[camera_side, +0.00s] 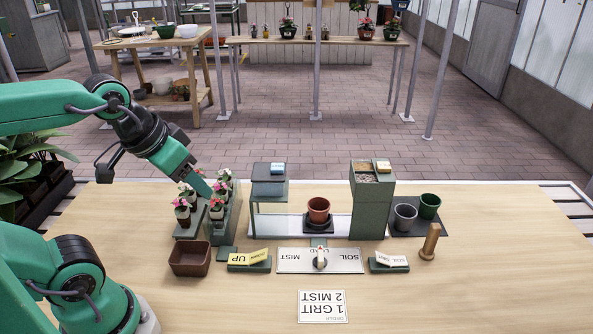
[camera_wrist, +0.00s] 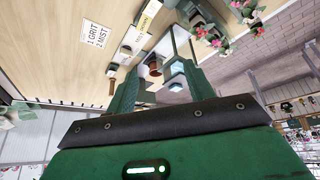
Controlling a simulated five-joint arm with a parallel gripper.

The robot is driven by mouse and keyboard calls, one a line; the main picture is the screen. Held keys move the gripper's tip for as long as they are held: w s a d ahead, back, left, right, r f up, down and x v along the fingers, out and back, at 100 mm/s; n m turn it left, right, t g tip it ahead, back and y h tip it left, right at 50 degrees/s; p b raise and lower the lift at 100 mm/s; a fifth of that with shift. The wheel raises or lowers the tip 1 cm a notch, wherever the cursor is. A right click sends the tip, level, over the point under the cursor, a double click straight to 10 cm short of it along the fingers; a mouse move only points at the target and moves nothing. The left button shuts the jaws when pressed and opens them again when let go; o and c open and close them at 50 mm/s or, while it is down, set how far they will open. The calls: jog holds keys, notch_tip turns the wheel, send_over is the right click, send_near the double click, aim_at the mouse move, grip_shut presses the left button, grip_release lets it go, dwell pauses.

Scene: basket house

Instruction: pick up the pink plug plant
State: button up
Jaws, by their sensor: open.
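Several small plug plants with pink, red and pale blossoms stand in the green stepped rack (camera_side: 222,232) at left in the side view. One pink-flowered plug plant (camera_side: 182,209) is at the rack's front left, and another (camera_side: 217,208) stands to its right. I cannot tell which one the task names. Plants also show at upper right in the wrist view, including one with pink blossoms (camera_wrist: 226,43). My gripper (camera_side: 205,189) is open, its fingers slanting down among or just in front of the plants. It looks empty (camera_wrist: 156,42); its tips partly hide the rear plants.
A brown square pot (camera_side: 189,259) sits in front of the rack. To the right are a green stand (camera_side: 269,187), a terracotta pot (camera_side: 318,210), a green hopper (camera_side: 371,205) and two pots on a dark mat. Labels and a lever panel (camera_side: 290,261) lie in front. The front table is mostly clear.

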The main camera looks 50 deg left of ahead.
jog(key=w+n, duration=0.1)
jog(key=n, duration=0.1)
jog(key=n+g, duration=0.5)
jog(key=n, duration=1.9)
send_over(222, 198)
jog(key=f, duration=0.5)
jog(key=w+f, duration=0.1)
jog(key=f, duration=0.2)
jog(key=shift+a+f, duration=0.25)
jog(key=shift+w+a+f+n+g, duration=0.1)
jog(key=shift+a+f+n+g, duration=0.2)
jog(key=shift+n, duration=0.1)
jog(key=shift+d+f, duration=0.1)
jog(key=shift+f, duration=1.15)
jog(key=shift+f, duration=2.6)
